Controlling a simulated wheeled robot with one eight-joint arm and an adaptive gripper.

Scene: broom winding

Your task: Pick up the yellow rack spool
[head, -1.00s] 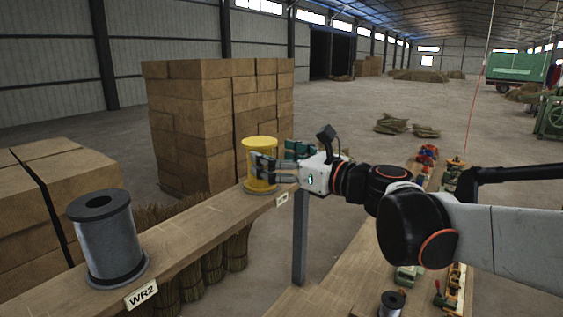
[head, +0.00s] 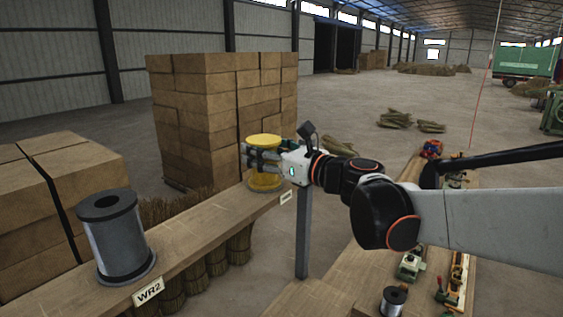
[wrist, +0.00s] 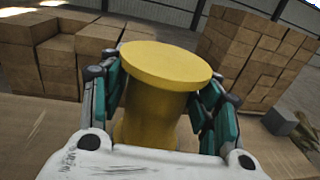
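The yellow rack spool (head: 264,181) stands upright at the far end of the wooden shelf plank, a round flange on top and a narrower core below. My gripper (head: 262,163) reaches in from the right at core height, below the top flange. In the wrist view the yellow spool (wrist: 165,65) lies between the two green-padded fingers of my gripper (wrist: 160,100), one on each side of its core. The fingers look apart and open, close to the core; the flange hides part of them, so contact is hard to see. The spool still rests on the plank.
A grey wire spool (head: 117,238) stands nearer on the same plank (head: 205,228), above a WR2 label (head: 148,292). Stacked bales (head: 215,110) rise behind the yellow spool. A workbench (head: 345,280) with small machines and a small spool (head: 393,301) lies below my arm.

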